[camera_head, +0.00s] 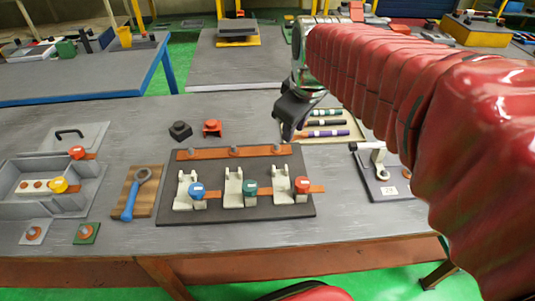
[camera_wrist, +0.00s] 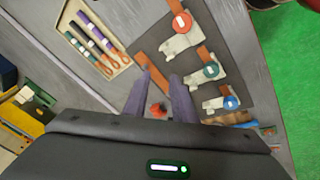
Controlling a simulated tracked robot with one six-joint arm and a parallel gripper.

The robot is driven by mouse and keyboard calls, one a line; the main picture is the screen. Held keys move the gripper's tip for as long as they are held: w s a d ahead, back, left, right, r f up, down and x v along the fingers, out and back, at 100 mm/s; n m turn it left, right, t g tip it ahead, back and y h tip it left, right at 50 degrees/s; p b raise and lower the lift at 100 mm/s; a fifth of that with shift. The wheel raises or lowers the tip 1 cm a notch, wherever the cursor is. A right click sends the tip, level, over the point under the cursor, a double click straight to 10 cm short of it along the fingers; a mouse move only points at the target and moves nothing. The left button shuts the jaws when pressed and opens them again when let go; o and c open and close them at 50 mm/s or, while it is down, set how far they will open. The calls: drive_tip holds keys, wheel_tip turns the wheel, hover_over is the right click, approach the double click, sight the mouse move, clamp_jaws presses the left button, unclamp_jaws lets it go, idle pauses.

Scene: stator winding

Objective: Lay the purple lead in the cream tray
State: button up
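The cream tray (camera_head: 362,136) lies on the grey bench behind the dark fixture board, partly hidden by my arm and gripper. The purple lead (camera_head: 328,134) lies in it, at the side nearest the board, alongside two other leads. The wrist view shows the tray (camera_wrist: 122,66) at upper left with the purple lead (camera_wrist: 97,28) and the other two side by side, their copper ends toward the lower right. My gripper (camera_head: 288,136) is above the bench by the tray's left end. In the wrist view its fingers (camera_wrist: 160,80) are apart, with nothing seen held between them.
The board (camera_head: 240,212) carries a copper bar (camera_head: 220,154) and cream holders with blue, green and red caps. A black block (camera_head: 180,130) and a red block (camera_head: 212,128) stand behind it. A blue wrench (camera_head: 130,203) lies left; a lever fixture (camera_head: 378,158) stands right.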

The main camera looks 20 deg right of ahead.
drive_tip(key=s+a+f+m, duration=0.1)
drive_tip(key=s+a+m, duration=0.2)
drive_tip(key=s, duration=0.3)
drive_tip(key=s+a+f+m+t, duration=0.1)
drive_tip(key=s+a+f+m, duration=0.1)
drive_tip(key=s, duration=0.5)
drive_tip(key=shift+a+f+m+y, duration=0.3)
drive_tip(key=shift+a+m, duration=0.2)
drive_tip(key=shift+a, duration=0.7)
drive_tip(key=shift+s, duration=0.1)
